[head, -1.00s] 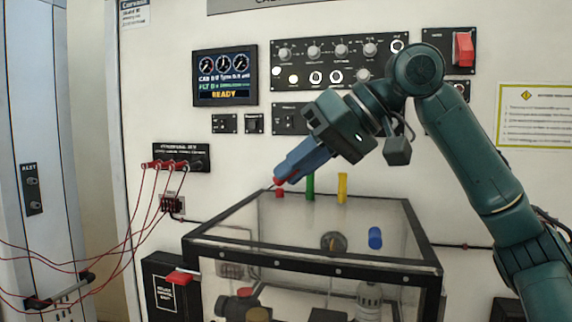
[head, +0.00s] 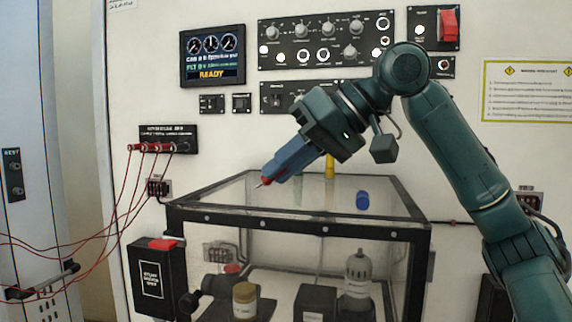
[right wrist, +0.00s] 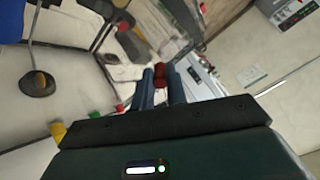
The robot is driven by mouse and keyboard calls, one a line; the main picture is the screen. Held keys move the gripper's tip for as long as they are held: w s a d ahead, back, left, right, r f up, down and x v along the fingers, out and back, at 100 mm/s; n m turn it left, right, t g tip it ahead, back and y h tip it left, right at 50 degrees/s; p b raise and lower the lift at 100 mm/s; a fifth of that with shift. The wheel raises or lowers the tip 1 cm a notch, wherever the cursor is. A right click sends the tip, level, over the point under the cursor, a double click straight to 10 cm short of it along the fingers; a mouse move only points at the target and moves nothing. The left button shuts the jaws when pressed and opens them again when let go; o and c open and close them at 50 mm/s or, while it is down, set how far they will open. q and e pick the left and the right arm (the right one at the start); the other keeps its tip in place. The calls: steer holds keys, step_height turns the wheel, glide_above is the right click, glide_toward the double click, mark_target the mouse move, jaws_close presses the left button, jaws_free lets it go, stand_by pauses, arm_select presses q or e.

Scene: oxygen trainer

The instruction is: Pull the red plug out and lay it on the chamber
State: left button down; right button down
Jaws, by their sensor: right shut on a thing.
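The red plug (head: 266,182) is between the blue fingers of my right gripper (head: 269,179), which is shut on it, above the clear top of the chamber (head: 300,221). A thin pale tip sticks out of the plug, tilted down to the left. The right wrist view also shows the red plug (right wrist: 160,76) between the fingertips (right wrist: 161,82). It looks clear of the surface. A second small red piece (right wrist: 120,108) lies in line with a green piece (right wrist: 93,114) and a yellow piece (right wrist: 58,130). My left gripper is not in view.
A yellow piece (head: 330,166) stands towards the chamber's back. A blue piece (head: 362,201) is on its top at the right. The front left of the top is bare. Red cables (head: 122,190) hang from a wall socket panel (head: 168,138) at the left.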

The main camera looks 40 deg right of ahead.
steer(key=shift+f+b, duration=0.35)
steer(key=shift+f, duration=0.25)
steer(key=c, duration=1.3)
jaws_free()
steer(key=shift+c, duration=0.2)
steer(key=p+v, duration=0.1)
steer(key=v, duration=1.2)
steer(key=shift+r, duration=0.1)
